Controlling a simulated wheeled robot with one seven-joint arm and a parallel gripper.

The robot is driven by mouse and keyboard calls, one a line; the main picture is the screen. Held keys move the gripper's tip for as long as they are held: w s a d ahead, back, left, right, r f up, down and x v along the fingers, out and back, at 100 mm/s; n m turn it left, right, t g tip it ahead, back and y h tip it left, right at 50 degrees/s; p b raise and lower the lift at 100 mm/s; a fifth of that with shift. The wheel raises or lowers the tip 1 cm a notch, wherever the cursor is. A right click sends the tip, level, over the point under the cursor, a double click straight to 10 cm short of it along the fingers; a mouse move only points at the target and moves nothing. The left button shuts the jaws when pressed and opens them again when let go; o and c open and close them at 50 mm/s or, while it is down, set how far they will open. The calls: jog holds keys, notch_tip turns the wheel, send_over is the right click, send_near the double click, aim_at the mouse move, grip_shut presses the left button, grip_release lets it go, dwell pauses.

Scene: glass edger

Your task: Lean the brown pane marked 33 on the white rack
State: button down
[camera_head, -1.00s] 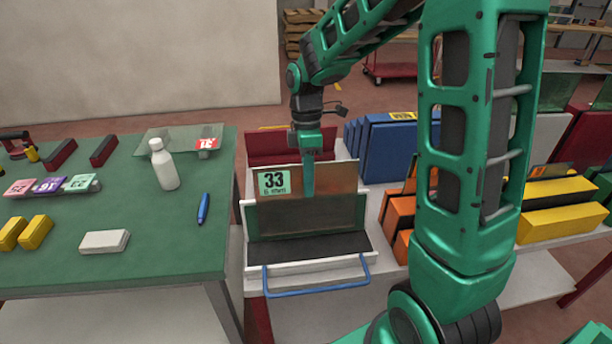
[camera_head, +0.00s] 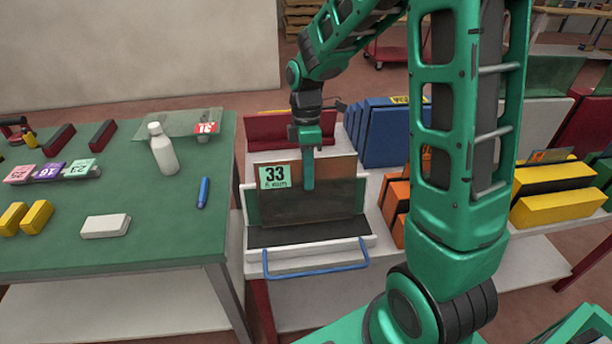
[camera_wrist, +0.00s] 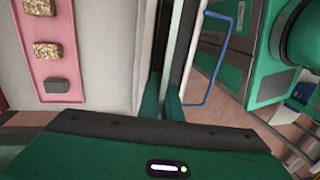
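The brown pane marked 33 (camera_head: 325,170) is upright in front of the green back of the white rack (camera_head: 285,258). It has a mint label at its upper left. Its lower part overlaps the green back, just above the dark ledge; I cannot tell whether it touches either. My gripper (camera_head: 307,186) comes from above and pinches the pane near the middle of its top edge. In the wrist view, my fingers (camera_wrist: 161,106) stand close on both sides of a thin pane edge.
A blue handle (camera_head: 316,269) spans the rack's front. Blue slabs (camera_head: 385,135) stand behind at the right, and orange blocks (camera_head: 394,200) stand right of the rack. The green table (camera_head: 150,235) at left holds a white bottle (camera_head: 163,152) and a blue pen (camera_head: 203,192). A red rack (camera_head: 270,128) is behind.

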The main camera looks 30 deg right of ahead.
jog(key=shift+w, duration=0.1)
jog(key=c, duration=1.9)
grip_release()
jog(key=v, duration=1)
jog(key=shift+r, duration=0.35)
